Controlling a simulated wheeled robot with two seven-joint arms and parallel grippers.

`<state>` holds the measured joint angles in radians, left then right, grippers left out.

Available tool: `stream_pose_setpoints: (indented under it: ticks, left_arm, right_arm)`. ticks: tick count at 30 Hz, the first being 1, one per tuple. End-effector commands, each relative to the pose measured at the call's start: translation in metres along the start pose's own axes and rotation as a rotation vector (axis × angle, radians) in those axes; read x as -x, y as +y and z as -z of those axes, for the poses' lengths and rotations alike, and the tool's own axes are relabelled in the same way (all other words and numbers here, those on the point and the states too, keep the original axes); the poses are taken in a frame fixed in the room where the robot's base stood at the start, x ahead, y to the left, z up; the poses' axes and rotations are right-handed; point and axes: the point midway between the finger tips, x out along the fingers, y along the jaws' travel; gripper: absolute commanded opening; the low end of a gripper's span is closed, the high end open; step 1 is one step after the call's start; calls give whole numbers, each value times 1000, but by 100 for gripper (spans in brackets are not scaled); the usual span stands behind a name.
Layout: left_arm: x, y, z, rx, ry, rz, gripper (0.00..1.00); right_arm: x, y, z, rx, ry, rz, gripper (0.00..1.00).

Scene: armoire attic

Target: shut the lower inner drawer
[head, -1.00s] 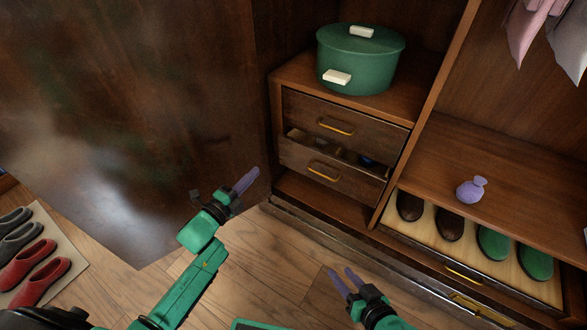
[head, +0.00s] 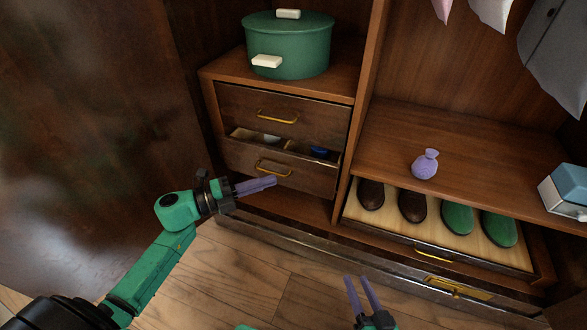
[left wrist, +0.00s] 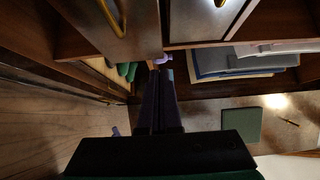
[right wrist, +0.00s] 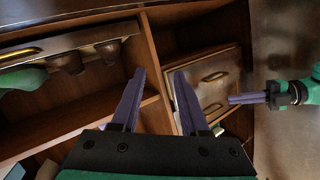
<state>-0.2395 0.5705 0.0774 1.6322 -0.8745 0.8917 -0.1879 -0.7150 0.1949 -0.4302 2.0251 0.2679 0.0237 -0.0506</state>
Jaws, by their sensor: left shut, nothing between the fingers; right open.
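The lower inner drawer (head: 270,167) has a dark wooden front with a brass handle and stands partly open, showing a divided inside with a blue thing and a pale thing. The upper inner drawer (head: 275,110) is above it and looks shut. My left gripper (head: 274,182) is shut and empty, its purple fingers pointing right at the drawer's front, near the lower handle; I cannot tell if they touch. It also shows in the right wrist view (right wrist: 232,99). My right gripper (head: 362,296) is open and empty, low over the floor, right of the drawers. The drawers show in the right wrist view (right wrist: 211,85).
A green pot (head: 288,48) stands on top of the drawer unit. To the right, a shoe tray (head: 430,248) is pulled out with brown and green shoes, below a shelf with a purple pouch (head: 425,165). A large dark door stands at the left.

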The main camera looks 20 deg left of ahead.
Motion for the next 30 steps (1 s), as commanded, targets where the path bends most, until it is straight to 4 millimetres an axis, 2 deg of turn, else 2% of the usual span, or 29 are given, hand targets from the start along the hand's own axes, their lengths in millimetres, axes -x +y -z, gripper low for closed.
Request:
stream_pose_setpoints:
  ticks: [9, 15, 21, 30]
  left_arm:
    - [-23, 1, 0, 0, -2, 2, 0]
    - [-37, 1, 0, 0, -1, 2, 0]
    - [-51, 1, 0, -1, -1, 2, 0]
    - [-60, 1, -10, 0, -2, 2, 0]
  right_arm:
    - [-21, -2, 64, 53, 175, 21, 45]
    - [-28, -4, 96, 84, 268, 31, 45]
    - [-31, -10, 146, 115, 402, 48, 45]
    - [-27, -19, 210, 168, 581, 71, 45]
